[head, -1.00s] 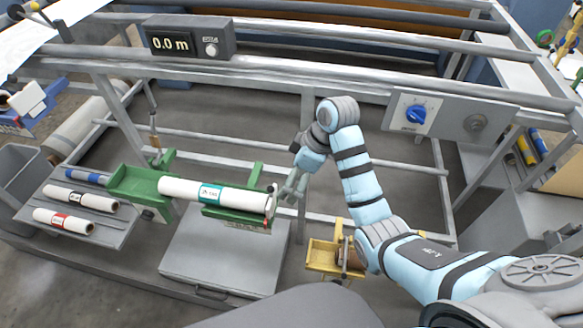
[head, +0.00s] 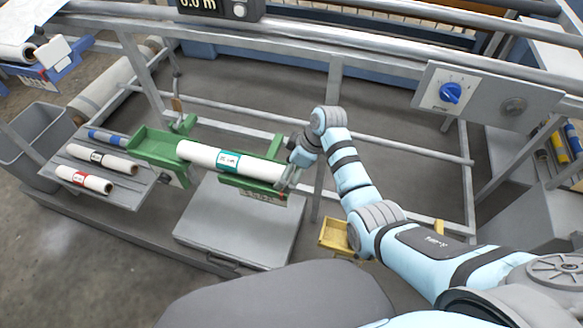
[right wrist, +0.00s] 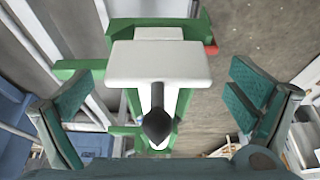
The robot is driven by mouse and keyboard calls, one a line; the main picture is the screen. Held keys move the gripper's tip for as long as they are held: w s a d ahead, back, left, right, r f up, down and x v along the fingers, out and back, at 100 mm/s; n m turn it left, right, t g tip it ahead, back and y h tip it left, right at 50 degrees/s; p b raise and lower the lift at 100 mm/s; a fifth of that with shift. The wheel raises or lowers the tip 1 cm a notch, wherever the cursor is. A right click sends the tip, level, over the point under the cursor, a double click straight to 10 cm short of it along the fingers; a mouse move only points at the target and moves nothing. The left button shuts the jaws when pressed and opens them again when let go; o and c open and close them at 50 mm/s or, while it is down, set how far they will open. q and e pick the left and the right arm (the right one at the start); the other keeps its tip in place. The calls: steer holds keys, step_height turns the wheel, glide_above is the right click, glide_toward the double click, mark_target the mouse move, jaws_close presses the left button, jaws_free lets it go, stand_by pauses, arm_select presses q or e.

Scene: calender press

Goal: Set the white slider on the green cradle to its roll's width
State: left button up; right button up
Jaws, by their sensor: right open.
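The green cradle (head: 155,148) holds a white roll (head: 205,155) with a teal label. My right gripper (head: 290,176) is at the cradle's right end. In the right wrist view, the white slider (right wrist: 185,65) is a pale block across the green cradle (right wrist: 132,40), with a dark rounded knob (right wrist: 157,126) in front of it. The open right gripper (right wrist: 162,95) has one finger on each side of the slider, with gaps to both; it holds nothing. The roll is mostly hidden behind the slider in that view. My left gripper is not in view.
A shelf (head: 135,195) left of the cradle carries several rolls. A grey bin (head: 40,140) stands at far left. A yellow tray (head: 335,236) is below my right arm. A panel with a blue knob (head: 450,93) is at right. Frame rails run behind the gripper.

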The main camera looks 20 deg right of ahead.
mark_target(259, 165)
steer(key=c, duration=1.3)
steer(key=shift+w+a+f+b, duration=0.1)
steer(key=shift+w+a+b, duration=0.35)
steer(key=shift+a, duration=0.45)
steer(key=shift+w+a+b, duration=0.35)
steer(key=shift+w+a, duration=0.15)
steer(key=shift+a, duration=0.35)
steer(key=shift+w+a+f+b, duration=0.1)
steer(key=shift+w+a+b, duration=0.35)
steer(key=shift+a+b, duration=0.2)
steer(key=shift+w+a+f+b, duration=0.1)
steer(key=shift+w+a+b, duration=0.35)
steer(key=shift+a, duration=0.25)
steer(key=shift+w+a+r, duration=0.15)
steer(key=shift+a, duration=0.2)
steer(key=shift+w+a+b, duration=0.15)
steer(key=shift+a+b, duration=0.1)
steer(key=shift+b, duration=0.05)
